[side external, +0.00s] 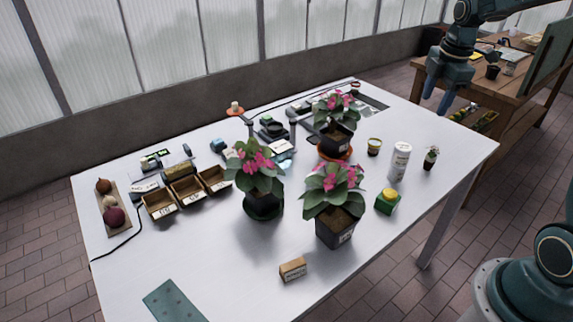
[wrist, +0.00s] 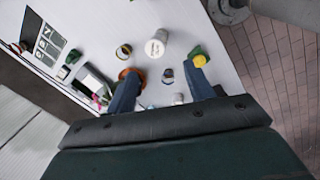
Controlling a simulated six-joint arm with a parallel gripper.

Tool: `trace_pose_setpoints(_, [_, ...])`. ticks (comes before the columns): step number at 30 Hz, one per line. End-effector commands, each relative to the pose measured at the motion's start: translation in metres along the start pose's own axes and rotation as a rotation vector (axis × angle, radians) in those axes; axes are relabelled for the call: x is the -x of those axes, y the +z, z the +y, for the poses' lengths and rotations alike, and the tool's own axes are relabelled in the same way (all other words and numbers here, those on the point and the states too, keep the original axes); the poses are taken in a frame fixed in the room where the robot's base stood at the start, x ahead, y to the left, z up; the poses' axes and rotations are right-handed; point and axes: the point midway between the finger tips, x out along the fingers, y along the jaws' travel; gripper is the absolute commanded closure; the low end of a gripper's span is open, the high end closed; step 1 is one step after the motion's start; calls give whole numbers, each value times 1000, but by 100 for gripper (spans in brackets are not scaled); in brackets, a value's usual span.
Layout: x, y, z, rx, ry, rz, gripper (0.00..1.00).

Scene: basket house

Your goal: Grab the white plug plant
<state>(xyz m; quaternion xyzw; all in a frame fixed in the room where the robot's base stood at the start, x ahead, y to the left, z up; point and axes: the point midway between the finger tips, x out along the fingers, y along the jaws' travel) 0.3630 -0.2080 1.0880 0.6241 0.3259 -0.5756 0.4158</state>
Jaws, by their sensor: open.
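The white plug plant (side external: 430,159) is a small plant with a pale top in a dark little pot. It stands upright on the right part of the white table, right of a white cylindrical can (side external: 400,160). My gripper (side external: 437,96) is high at the upper right in the side view, apart from the plant, with its fingers spread and nothing between them. In the wrist view my gripper (wrist: 165,95) shows two blue fingers, with table items visible below and beyond them. I cannot tell for sure which small item there is the plug plant.
A yellow-topped green block (side external: 387,202), a small cup (side external: 374,147) and potted pink-flowered plants (side external: 335,205) stand nearby. Wooden boxes (side external: 187,190) are at the left. The can also shows in the wrist view (wrist: 155,46). The table's right end is mostly clear.

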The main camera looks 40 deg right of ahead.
Motion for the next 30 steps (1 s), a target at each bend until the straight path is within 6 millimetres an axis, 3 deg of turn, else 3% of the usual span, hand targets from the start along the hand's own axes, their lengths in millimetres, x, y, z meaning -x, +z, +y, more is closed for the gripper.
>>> trace_pose_setpoints(7, [-53,51,30,213,-74,5,47])
trace_pose_setpoints(15, [-102,98,43,407,-128,31,47])
trace_pose_setpoints(21, [-116,110,45,465,-140,42,47])
trace_pose_setpoints(30, [-121,111,45,469,-141,43,47])
